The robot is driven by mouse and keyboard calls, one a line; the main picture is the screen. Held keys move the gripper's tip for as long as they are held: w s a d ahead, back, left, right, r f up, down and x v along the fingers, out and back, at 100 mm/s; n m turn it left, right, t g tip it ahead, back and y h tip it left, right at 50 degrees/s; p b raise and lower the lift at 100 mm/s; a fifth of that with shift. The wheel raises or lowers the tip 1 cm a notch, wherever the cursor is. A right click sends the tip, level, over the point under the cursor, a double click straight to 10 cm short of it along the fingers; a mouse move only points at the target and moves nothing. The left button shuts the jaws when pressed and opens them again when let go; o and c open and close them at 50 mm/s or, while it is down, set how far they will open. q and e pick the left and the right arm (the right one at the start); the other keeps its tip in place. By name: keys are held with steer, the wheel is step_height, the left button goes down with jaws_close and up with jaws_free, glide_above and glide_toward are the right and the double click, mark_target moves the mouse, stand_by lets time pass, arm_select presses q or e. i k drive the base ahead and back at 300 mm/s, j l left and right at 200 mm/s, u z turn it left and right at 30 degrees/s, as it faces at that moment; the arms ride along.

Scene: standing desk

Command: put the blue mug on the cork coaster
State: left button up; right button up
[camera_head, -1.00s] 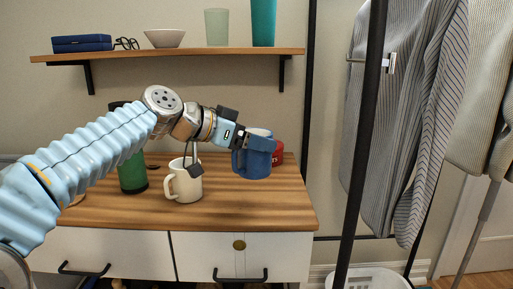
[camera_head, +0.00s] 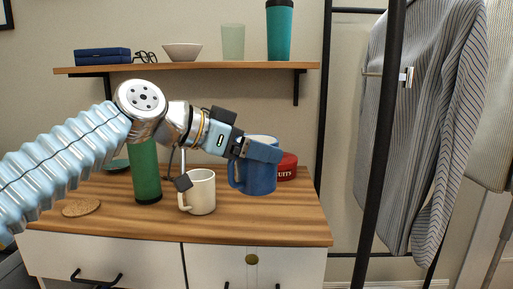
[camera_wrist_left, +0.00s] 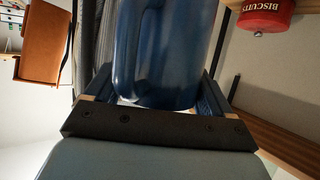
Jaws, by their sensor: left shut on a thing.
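The blue mug (camera_head: 257,176) is held by my left gripper (camera_head: 262,150), above the right part of the desk top in the head view. In the left wrist view the mug (camera_wrist_left: 165,55) fills the space between the two fingers (camera_wrist_left: 160,100), with its handle toward the upper left. The round cork coaster (camera_head: 81,208) lies flat and bare at the left front of the desk top, well to the left of the mug. My right gripper is in neither view.
A white mug (camera_head: 201,193) and a green bottle (camera_head: 146,172) stand between the coaster and the blue mug. A red biscuit tin (camera_head: 288,168) is behind the blue mug. A shelf (camera_head: 190,67) with several items hangs above. A clothes rack (camera_head: 383,130) stands at right.

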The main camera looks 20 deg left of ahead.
mark_target(75, 209)
steer(key=k+j, duration=0.1)
steer(key=j, duration=0.4)
steer(key=k+j, duration=0.1)
steer(key=j, duration=0.45)
steer(key=j+u, duration=0.1)
steer(key=j, duration=0.4)
steer(key=k, duration=0.05)
